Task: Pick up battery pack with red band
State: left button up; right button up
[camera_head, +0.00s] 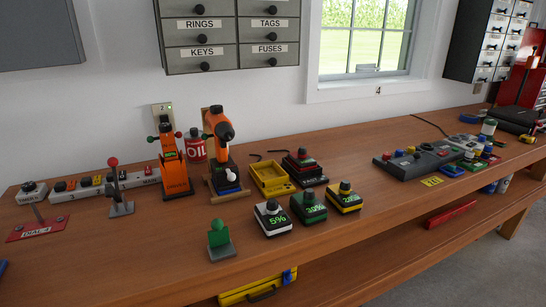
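Several battery packs stand on the wooden workbench (375,162). The pack with the red band (305,171) is dark, with a knob on top, and stands upright in the back row, just right of a yellow open tray (271,180). In front of it are a white-banded pack (272,219) reading 5%, a green-banded pack (308,207) and a yellow-banded pack (343,197). Neither of my grippers is in view.
Left of the yellow tray stand an orange drill (218,130) and another orange tool (171,165). A grey control box (418,161) lies to the right, with clear bench between.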

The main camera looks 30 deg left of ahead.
aim_at(302, 162)
jog(key=i+l+u, duration=0.25)
jog(key=u, duration=0.2)
jog(key=i+l+u, duration=0.2)
jog(key=l+u, duration=0.25)
jog(key=j, duration=0.1)
